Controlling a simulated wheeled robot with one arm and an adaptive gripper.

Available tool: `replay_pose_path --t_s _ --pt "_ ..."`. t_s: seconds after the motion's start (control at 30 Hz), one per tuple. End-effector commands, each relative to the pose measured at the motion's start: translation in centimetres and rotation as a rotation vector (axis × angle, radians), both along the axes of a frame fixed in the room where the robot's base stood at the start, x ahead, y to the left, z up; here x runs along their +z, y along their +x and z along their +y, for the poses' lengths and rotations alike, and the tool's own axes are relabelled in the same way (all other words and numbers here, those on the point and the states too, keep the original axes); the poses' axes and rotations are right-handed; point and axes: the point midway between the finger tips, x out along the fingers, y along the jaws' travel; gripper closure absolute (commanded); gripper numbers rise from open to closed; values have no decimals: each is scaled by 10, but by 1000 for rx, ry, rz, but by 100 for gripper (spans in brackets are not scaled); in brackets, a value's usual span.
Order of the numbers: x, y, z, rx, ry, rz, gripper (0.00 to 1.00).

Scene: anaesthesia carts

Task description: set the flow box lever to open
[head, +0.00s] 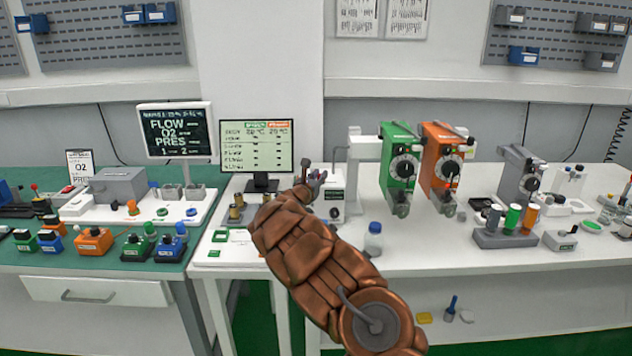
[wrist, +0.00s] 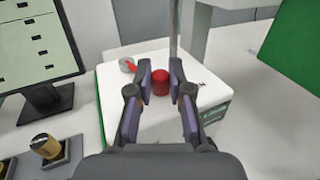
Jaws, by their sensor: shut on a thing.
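The flow box is a white box (wrist: 215,95) that fills the middle of the wrist view. In the head view the white box (head: 336,208) stands on the bench, partly hidden behind my gripper (head: 316,180). A red rounded knob (wrist: 160,83) stands over its top. My gripper (wrist: 161,76) has one finger on each side of this knob and is shut on it. I take the knob for the lever's grip; its shaft and the lever's position marks are hidden. A grey round part with a red pointer (wrist: 128,65) sits just left of the fingers.
A monitor (head: 257,147) stands left of the box. Brass-topped knobs (wrist: 44,146) are at lower left in the wrist view. Green (head: 399,160) and orange (head: 443,162) pump units stand to the right. A blue-capped bottle (head: 373,241) stands close to my arm.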

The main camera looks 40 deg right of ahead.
Motion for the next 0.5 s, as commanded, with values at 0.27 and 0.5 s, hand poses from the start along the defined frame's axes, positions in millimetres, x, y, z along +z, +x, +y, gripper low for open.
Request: replay_pose_path --t_s 0.27,0.5 --pt "1 -1 -2 -2 -1 0 68" --pt "1 -1 -1 -2 -2 -1 55"
